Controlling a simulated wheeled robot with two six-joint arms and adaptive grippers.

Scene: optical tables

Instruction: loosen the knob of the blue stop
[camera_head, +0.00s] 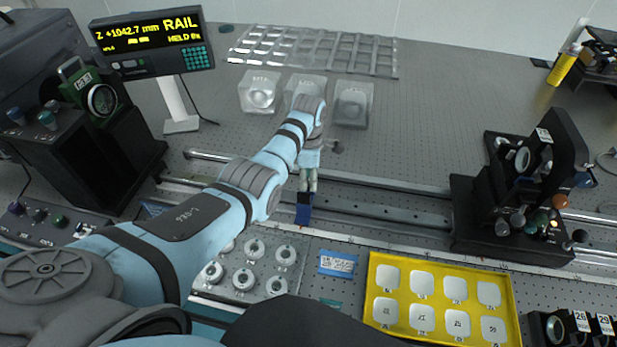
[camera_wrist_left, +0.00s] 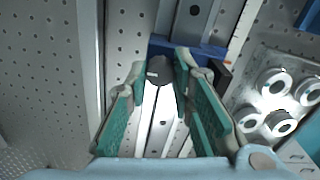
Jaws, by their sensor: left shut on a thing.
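The blue stop (camera_head: 303,213) sits on the rail (camera_head: 375,207) in the head view, just below my left gripper (camera_head: 307,183). In the left wrist view the blue stop (camera_wrist_left: 205,50) lies across the pale rail at the top middle. Its dark round knob (camera_wrist_left: 159,70) sticks out toward the camera. The green-padded fingers of my left gripper (camera_wrist_left: 160,76) are on either side of the knob and shut on it. Much of the stop is hidden behind the fingers. My right gripper is not in view.
A black optics carriage (camera_head: 500,235) sits on the rail at the right. A yellow tray (camera_head: 447,309) and a plate with several ring-shaped parts (camera_head: 237,293) lie in front of the rail. A lit rail display (camera_head: 150,40) stands at the back left. Clear boxes (camera_head: 353,103) stand behind the arm.

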